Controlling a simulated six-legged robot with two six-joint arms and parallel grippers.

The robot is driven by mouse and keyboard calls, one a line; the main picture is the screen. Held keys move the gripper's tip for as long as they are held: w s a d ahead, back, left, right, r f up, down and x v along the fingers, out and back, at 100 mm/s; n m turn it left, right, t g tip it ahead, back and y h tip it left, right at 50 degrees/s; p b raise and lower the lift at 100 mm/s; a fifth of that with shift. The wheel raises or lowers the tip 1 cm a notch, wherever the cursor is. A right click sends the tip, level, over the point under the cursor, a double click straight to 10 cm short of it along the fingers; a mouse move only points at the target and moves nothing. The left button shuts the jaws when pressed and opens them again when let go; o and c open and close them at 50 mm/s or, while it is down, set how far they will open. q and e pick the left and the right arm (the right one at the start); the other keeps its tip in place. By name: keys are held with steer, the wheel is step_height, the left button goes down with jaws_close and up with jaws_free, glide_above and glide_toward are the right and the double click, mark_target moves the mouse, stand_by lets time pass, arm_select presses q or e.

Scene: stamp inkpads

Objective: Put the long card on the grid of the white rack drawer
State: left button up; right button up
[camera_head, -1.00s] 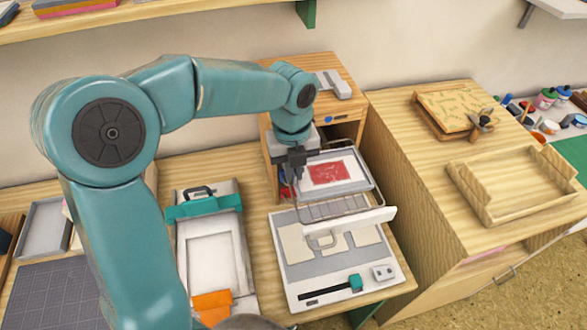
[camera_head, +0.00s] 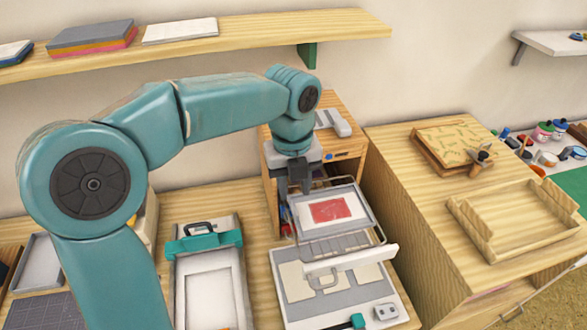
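The white rack drawer (camera_head: 352,261) is pulled out at the middle, with a wire grid (camera_head: 318,243) behind its white front. A pale card with a red printed patch (camera_head: 330,209), seemingly the long card, lies flat over the grid. My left gripper (camera_head: 300,186) points down at the card's back left corner, seemingly a little above it. Its fingers are seen nearly edge-on, so their opening is unclear. I see nothing hanging from it. My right gripper is out of view.
Below the drawer is a grey-white board (camera_head: 290,297) with cream panels and a teal slider. A teal-clamped press (camera_head: 204,240) stands to the left. A wooden cabinet (camera_head: 410,190) with an empty wooden tray (camera_head: 470,231) stands right. A shelf (camera_head: 250,31) runs above my arm.

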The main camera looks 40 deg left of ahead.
arm_select(q)
step_height(320, 180, up, 5)
steer(key=shift+r, duration=0.1)
stand_by(0.4)
